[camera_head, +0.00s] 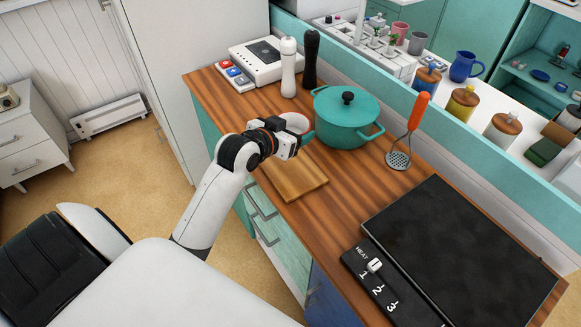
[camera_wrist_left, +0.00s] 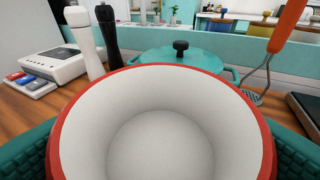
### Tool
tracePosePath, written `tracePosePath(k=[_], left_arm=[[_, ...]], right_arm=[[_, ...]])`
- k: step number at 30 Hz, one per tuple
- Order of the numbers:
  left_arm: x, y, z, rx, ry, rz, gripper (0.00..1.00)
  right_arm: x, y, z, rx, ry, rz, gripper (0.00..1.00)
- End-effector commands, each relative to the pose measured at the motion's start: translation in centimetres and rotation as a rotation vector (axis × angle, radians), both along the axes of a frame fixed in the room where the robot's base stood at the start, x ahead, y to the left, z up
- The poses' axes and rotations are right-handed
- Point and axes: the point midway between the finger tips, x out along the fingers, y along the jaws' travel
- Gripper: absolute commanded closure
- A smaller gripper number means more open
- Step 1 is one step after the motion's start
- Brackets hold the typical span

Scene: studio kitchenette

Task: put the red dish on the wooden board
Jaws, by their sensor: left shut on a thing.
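The red dish (camera_head: 297,122) has a white inside and a red rim. It is partly hidden behind my left gripper (camera_head: 292,140) in the head view. In the left wrist view the dish (camera_wrist_left: 160,120) fills the lower middle, between green finger pads at both sides. My left gripper is shut on it. The wooden board (camera_head: 294,177) lies bare on the counter, just in front of and below the gripper in the head view. The gap between dish and counter is hard to judge. My right gripper is not in view.
A teal lidded pot (camera_head: 347,117) stands close behind the dish, at its right. White (camera_head: 288,68) and black (camera_head: 310,58) mills stand behind. A slotted tool with an orange handle (camera_head: 418,110) and a black hob (camera_head: 460,245) are to the right. Counter right of the board is clear.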

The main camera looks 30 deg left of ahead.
Motion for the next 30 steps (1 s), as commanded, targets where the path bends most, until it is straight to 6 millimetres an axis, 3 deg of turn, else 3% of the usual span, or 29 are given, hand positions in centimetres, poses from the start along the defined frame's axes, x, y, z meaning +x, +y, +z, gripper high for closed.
tracePosePath(k=[3,9,21,30], left_arm=[[0.4,1.1,-1.6,-0.006,-0.003,0.006,0.56],[0.3,1.2,-5.2,-0.008,-0.003,0.007,0.56],[0.3,1.1,-9.8,-0.005,-0.004,0.005,0.56],[0.3,1.1,-10.1,-0.004,-0.007,0.005,0.56]], right_arm=[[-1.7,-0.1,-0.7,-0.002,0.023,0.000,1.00],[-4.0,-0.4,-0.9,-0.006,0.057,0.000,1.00],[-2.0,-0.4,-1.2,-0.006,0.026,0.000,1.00],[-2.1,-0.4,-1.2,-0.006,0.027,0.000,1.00]])
